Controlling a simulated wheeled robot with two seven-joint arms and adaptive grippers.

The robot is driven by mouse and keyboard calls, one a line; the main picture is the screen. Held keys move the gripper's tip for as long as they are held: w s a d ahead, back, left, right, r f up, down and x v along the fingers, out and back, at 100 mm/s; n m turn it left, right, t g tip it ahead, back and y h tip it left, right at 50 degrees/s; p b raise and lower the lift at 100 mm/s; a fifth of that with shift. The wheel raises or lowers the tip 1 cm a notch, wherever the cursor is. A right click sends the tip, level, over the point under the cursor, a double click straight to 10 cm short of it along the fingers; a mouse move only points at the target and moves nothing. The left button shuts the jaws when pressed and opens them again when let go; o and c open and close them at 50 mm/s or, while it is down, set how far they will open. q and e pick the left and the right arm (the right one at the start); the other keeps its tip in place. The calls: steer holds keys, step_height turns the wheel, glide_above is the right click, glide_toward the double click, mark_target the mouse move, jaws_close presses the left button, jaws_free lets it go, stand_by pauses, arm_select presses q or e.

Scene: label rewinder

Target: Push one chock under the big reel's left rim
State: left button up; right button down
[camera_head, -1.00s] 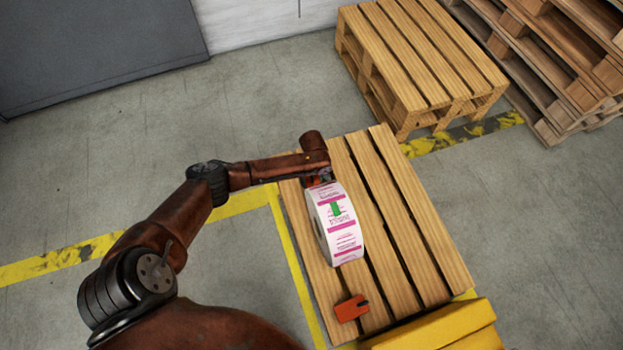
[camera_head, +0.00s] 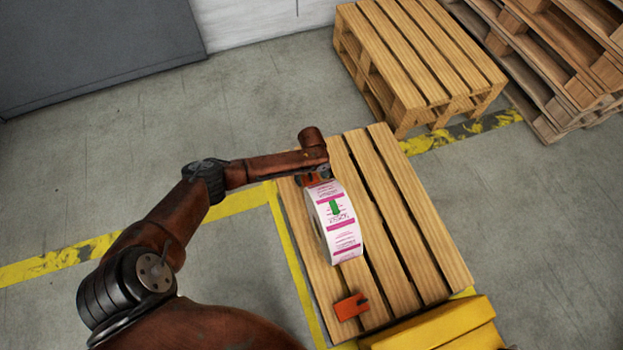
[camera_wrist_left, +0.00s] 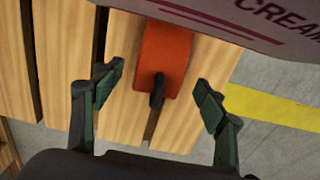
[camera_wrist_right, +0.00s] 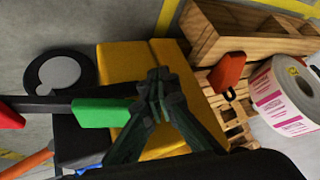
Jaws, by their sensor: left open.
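The big reel (camera_head: 345,238), white with magenta bands and a green mark, stands on its rim on the wooden pallet. One orange chock (camera_head: 309,180) is at its far end, partly hidden by my left gripper (camera_head: 318,178). In the left wrist view this chock (camera_wrist_left: 165,55) with its black knob lies beyond and between my open left fingers (camera_wrist_left: 152,95), apart from both. The reel (camera_wrist_left: 235,14) overlaps its far end; I cannot tell whether they touch. A second orange chock (camera_head: 350,306) lies at the reel's near end. My right gripper (camera_wrist_right: 157,90) looks shut, with nothing clearly held.
Yellow blocks (camera_head: 440,328) stand at the pallet's near edge. Another pallet stack (camera_head: 420,60) stands behind, with more pallets (camera_head: 565,60) at the right. The pallet's right slats (camera_head: 415,215) are clear. A green block (camera_wrist_right: 100,112) shows beside my right gripper.

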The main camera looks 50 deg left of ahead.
arm_select(q)
step_height(320, 180, up, 11)
steer(key=shift+f, duration=0.15)
steer(key=shift+d, duration=0.1)
stand_by(0.5)
